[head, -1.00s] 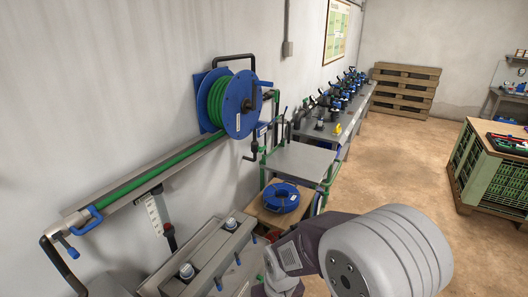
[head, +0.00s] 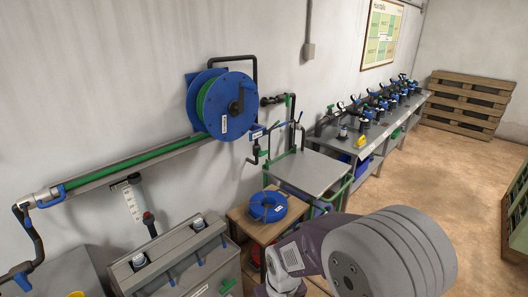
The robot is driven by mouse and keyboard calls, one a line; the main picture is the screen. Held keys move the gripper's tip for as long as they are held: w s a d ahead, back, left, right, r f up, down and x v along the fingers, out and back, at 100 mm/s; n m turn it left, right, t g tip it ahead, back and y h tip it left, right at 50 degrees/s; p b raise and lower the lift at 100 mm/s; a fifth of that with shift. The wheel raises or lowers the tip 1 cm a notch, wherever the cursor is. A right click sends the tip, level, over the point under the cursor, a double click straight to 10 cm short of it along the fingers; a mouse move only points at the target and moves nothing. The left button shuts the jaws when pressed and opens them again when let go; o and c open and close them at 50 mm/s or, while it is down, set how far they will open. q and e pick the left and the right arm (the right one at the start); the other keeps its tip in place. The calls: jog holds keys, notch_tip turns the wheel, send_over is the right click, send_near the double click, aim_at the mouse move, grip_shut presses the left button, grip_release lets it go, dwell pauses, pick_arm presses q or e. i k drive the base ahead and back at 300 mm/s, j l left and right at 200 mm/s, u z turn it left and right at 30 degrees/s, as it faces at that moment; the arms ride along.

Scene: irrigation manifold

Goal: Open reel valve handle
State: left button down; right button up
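A blue hose reel (head: 238,104) wound with green hose (head: 203,105) is mounted on the wall, left of centre in the head view. A green hose (head: 110,172) in a grey wall channel runs from the reel down to the left. Small blue and green handles (head: 288,100) are on pipework right of the reel. I cannot tell which one is the reel valve handle. Neither gripper is in view; only a link of my arm shows at the lower right.
A grey box with bottles (head: 190,255) stands below the channel. A wooden stand holds a blue coil (head: 267,207). A grey-topped cart (head: 308,171) stands beside it. A bench with several valves (head: 375,125) runs along the wall. Open floor (head: 440,190) lies right.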

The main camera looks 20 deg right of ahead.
aim_at(262, 153)
jog(key=i+l+u, duration=0.35)
jog(key=l, duration=1.25)
jog(key=l+u, duration=0.35)
jog(key=l, duration=1.2)
jog(key=i+l+u, duration=0.1)
jog(key=l, duration=0.3)
jog(key=i+l+u, duration=0.15)
jog(key=l, duration=0.3)
jog(key=i+l+u, duration=0.1)
jog(key=l, duration=0.35)
jog(key=i+l+u, duration=0.1)
jog(key=l, duration=0.35)
jog(key=i, duration=0.1)
